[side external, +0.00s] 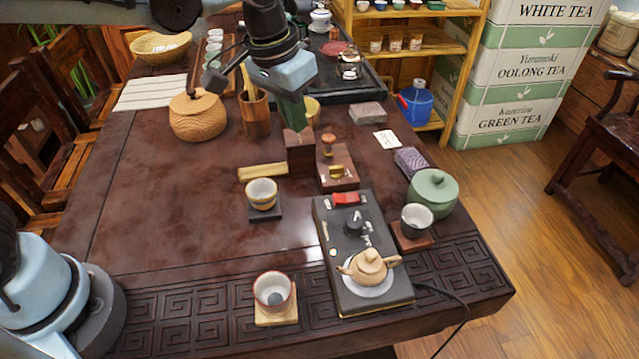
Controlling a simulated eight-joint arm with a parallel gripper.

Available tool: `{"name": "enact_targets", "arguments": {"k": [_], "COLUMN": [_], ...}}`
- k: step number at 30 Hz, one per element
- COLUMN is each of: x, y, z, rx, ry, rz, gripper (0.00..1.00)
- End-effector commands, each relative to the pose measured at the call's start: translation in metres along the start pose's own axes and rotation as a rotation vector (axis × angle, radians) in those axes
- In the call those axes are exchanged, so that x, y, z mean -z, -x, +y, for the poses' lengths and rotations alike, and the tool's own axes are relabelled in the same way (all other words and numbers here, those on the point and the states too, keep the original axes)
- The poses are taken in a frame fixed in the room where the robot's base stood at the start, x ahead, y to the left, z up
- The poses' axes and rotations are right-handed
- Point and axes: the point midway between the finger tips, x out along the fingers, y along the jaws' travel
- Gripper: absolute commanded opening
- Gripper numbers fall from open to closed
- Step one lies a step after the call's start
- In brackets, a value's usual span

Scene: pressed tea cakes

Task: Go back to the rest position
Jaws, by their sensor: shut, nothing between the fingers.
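My gripper (293,118) hangs over the far middle of the dark wooden table (150,205). Its pale blue hand is above, and a green part points down below it. It is shut and holds nothing that I can see. Its tip overlaps the top of a dark brown block (300,155) in the picture; I cannot tell whether they touch. The fingers are too small to make out clearly.
A woven lidded basket (197,116) and a utensil cup (256,115) stand left of my gripper. A wooden stand (338,168) is just right. Cups, a black board (335,265) with a clay teapot (369,266), and a green jar (433,192) are nearer. The table's left part is clear.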

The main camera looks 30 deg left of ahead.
Motion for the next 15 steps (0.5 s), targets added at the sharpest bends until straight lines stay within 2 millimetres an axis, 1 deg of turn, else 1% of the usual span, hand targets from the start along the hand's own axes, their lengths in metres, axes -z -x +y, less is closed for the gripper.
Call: {"name": "enact_targets", "arguments": {"k": [1, 7, 11, 15], "x": [-0.010, -0.045, -0.071, -0.097], "y": [0.006, 0.021, 0.023, 0.020], "z": [-0.013, -0.053, -0.075, -0.094], "rx": [0.002, 0.017, 0.036, 0.062], "ry": [0.017, 0.063, 0.092, 0.118], "rz": [0.030, 0.153, 0.231, 0.311], "gripper": [0.00, 0.00, 0.00, 0.00]}}
